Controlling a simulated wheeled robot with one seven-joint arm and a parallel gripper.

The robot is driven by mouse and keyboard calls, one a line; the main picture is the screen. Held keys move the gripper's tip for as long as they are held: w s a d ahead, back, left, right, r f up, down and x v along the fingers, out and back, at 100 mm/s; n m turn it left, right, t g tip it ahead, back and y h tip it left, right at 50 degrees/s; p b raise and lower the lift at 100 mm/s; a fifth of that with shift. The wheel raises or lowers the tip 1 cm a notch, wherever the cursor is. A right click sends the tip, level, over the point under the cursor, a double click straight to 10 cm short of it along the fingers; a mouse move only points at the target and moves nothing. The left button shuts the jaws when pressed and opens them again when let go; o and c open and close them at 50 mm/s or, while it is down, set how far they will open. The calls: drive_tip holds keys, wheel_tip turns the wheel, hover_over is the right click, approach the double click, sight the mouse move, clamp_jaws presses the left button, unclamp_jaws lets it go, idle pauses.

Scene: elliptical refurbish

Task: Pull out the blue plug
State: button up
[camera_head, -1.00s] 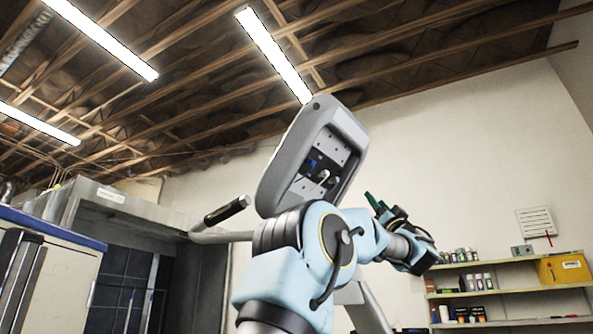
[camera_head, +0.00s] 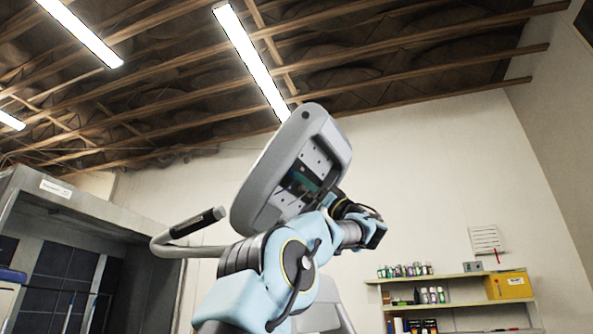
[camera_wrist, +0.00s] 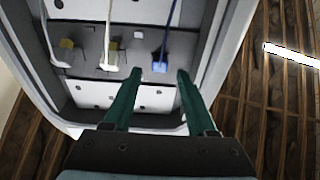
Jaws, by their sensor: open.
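The blue plug (camera_wrist: 160,64) sits in a socket in the recessed panel of the grey console housing (camera_head: 265,185), with a blue cable running up from it in the wrist view. My gripper (camera_wrist: 158,73) is open, its two green fingers spread to either side of the blue plug. The fingertips are near the plug's level, with visible gaps on both sides; whether they have reached its depth I cannot tell. In the head view my arm and gripper cover much of the panel, and I cannot make out the plug there.
A white plug (camera_wrist: 109,60) with a white cable and a yellow-topped plug (camera_wrist: 65,50) sit left of the blue plug. The housing's rim (camera_wrist: 205,85) borders the recess closely on the right. A handlebar (camera_head: 190,225) sticks out left of the housing.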

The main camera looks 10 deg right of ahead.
drive_tip(key=shift+p+x, duration=0.7)
drive_tip(key=shift+x, duration=1.35)
drive_tip(key=shift+c, duration=0.3)
clamp_jaws()
